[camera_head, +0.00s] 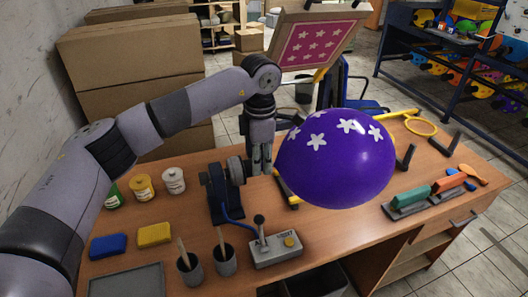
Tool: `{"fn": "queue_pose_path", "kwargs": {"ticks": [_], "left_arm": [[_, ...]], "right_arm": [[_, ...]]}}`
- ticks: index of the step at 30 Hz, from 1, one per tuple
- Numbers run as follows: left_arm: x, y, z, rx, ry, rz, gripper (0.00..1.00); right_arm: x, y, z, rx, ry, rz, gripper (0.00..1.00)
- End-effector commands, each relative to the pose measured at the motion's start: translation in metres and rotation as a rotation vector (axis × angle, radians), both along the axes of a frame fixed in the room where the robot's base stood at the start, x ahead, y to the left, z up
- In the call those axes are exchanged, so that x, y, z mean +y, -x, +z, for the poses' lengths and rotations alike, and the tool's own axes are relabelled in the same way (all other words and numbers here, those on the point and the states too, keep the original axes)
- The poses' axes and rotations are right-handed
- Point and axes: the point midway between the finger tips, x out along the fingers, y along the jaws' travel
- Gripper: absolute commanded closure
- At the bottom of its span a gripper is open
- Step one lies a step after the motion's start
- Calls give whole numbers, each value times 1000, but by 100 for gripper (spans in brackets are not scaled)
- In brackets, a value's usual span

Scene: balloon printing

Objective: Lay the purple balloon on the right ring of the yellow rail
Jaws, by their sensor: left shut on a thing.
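The purple balloon (338,165), printed with white stars, is inflated and held above the middle of the wooden table. My left gripper (265,168) is at the balloon's left side and shut on it; the balloon's neck is hard to make out there. The yellow rail (400,113) lies behind the balloon, which hides much of it. The right ring (421,127) of the rail shows at the back right of the table, empty and to the right of the balloon. My right gripper is not in view.
A dark pump-like device (222,190) and a joystick box (275,250) stand near the gripper. Paint jars (143,187), sponges (108,246) and brush cups (190,272) are left. Squeegees (410,197) lie right. A star-patterned screen (313,43) rises behind.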

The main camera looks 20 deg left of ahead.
Motion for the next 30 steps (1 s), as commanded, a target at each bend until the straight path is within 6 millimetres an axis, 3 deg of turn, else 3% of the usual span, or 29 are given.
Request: {"fn": "queue_pose_path", "kwargs": {"ticks": [14,30], "left_arm": [[10,62,-50,5,0,-478,100],[29,190,-154,6,5,-1489,100]], "right_arm": [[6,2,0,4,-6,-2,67],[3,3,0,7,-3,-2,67]]}}
